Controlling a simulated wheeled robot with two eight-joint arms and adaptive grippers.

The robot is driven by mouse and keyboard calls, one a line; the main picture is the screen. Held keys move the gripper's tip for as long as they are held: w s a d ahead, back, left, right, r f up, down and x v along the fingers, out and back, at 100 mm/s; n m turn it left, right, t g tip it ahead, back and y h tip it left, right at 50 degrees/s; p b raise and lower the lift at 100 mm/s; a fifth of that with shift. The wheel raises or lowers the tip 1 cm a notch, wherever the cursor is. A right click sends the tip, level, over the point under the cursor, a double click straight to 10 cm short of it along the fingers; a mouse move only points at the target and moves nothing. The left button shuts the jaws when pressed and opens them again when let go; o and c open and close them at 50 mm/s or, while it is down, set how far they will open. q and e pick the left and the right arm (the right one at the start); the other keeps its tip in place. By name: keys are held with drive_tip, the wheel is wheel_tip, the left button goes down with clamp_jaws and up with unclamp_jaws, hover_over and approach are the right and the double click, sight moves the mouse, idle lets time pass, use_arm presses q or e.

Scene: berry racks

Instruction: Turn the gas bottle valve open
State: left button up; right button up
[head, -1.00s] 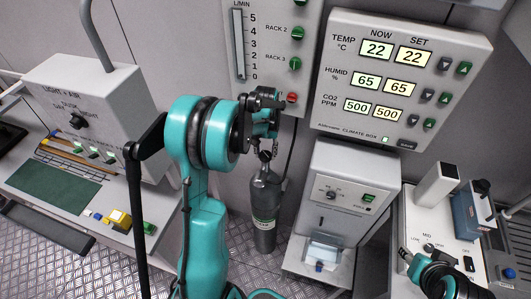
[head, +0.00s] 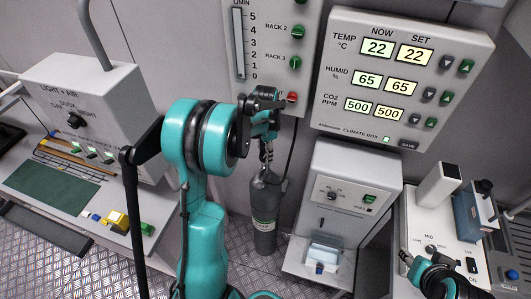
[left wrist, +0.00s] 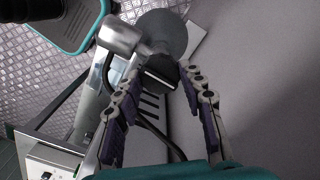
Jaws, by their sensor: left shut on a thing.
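The grey gas bottle (head: 265,215) stands upright in the middle of the head view, below my left gripper (head: 267,150). Its valve is at the top of the bottle, largely hidden by the gripper in the head view. In the left wrist view, the fingers of my left gripper (left wrist: 160,74) close on the valve (left wrist: 159,77) from both sides. The silver valve fitting (left wrist: 120,35) and the round grey bottle top (left wrist: 165,32) show just beyond the fingertips. Part of my right gripper (head: 407,258) shows at the lower right; its jaws are not clear.
A panel with green rack knobs (head: 298,32) and a climate box (head: 400,80) are on the wall behind. A grey device (head: 345,200) stands right of the bottle. A light-and-air box (head: 85,105) is at left. A dark hose (head: 290,155) runs by the bottle.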

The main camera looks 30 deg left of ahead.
use_arm(q)
drive_tip(key=m, duration=1.2)
drive_tip(key=shift+m, duration=0.3)
idle(0.4)
drive_tip(key=o, duration=1.2)
wheel_tip(320, 180, up, 12)
drive_tip(key=shift+c, duration=0.2)
